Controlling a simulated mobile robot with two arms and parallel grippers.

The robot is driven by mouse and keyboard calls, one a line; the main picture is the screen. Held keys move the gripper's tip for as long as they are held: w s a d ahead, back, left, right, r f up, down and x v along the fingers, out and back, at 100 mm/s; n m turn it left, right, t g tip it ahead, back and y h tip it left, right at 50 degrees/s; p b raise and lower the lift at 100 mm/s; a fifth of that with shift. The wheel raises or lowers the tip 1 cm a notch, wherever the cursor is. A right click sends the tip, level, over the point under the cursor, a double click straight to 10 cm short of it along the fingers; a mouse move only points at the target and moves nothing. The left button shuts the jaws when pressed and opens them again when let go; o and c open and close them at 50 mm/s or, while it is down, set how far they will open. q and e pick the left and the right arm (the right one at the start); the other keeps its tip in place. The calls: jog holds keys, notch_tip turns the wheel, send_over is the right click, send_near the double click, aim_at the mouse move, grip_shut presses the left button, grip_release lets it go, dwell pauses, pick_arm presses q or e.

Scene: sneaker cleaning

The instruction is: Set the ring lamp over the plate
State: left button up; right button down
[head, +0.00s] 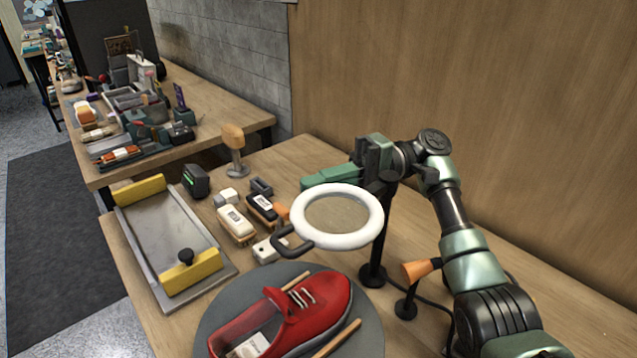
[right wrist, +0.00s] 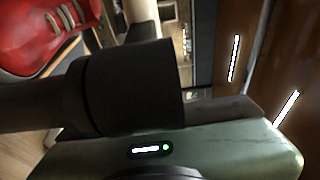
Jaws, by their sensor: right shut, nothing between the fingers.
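The ring lamp has a white ring (head: 352,241) with a black handle (head: 290,243), on a dark pole (head: 388,228) with a round base beside the plate. The ring shows just beyond the plate's back edge in the head view; its exact overlap cannot be told. The grey round plate (head: 212,312) carries a red sneaker (head: 325,303), also seen in the right wrist view (right wrist: 40,35). My right gripper (head: 320,180) is shut and empty, behind the ring near the pole top. A black cylinder (right wrist: 130,85) fills the middle of the right wrist view. My left gripper is out of view.
Brushes (head: 236,222) and small blocks lie behind the plate. A metal tray with yellow ends (head: 165,235) is at the left. An orange-tipped stand (head: 420,269) and a cable are right of the lamp. A second cluttered table (head: 210,105) stands beyond.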

jog(key=shift+r, duration=0.1)
dwell(0.4)
notch_tip(320, 180, up, 20)
jog(key=shift+b, duration=0.4)
